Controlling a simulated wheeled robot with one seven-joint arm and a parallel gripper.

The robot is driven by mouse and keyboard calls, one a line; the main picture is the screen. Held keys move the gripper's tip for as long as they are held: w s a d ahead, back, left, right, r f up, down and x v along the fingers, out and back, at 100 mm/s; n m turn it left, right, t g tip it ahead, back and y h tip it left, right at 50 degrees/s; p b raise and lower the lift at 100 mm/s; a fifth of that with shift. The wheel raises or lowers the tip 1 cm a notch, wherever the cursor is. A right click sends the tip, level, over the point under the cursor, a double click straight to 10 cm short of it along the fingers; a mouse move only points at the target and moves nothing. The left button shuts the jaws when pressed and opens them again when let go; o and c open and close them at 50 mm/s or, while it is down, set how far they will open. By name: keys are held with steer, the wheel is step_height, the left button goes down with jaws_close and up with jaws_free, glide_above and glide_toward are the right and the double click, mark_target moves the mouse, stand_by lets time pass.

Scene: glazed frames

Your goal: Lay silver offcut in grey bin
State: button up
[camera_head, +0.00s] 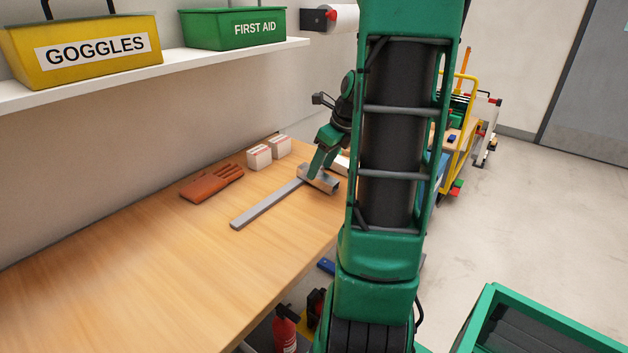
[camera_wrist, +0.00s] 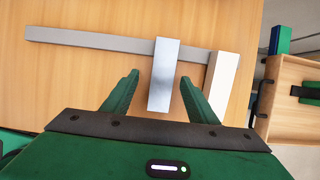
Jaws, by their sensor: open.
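The silver offcut (camera_wrist: 164,75) is a short, shiny block on the wooden bench, lying across a long, flat grey bar (camera_wrist: 90,40). My gripper (camera_wrist: 159,77) is open in the wrist view, with one green finger on each side of the offcut and a visible gap to both. In the head view the offcut (camera_head: 319,180) is at the far end of the bar (camera_head: 262,206), with my gripper (camera_head: 317,168) just above it. I cannot tell how high the fingertips are. I see no grey bin for certain in either view.
A white block (camera_wrist: 223,82) lies close to the right finger. Brown gloves (camera_head: 212,184) and two small boxes (camera_head: 268,150) lie near the wall. A shelf (camera_head: 200,70) holds yellow and green bins. A green container (camera_head: 540,325) stands at lower right. The bench's near left is clear.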

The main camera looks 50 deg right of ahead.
steer(key=x, duration=0.4)
steer(key=shift+w+d+f, duration=0.2)
steer(key=shift+d+f, duration=0.05)
steer(key=shift+f, duration=0.1)
steer(key=c, duration=1.3)
steer(key=shift+r, duration=0.1)
steer(key=shift+r, duration=0.55)
step_height(320, 180, up, 3)
steer(key=a+r, duration=0.6)
steer(key=a, duration=0.5)
steer(key=shift+a+r, duration=0.35)
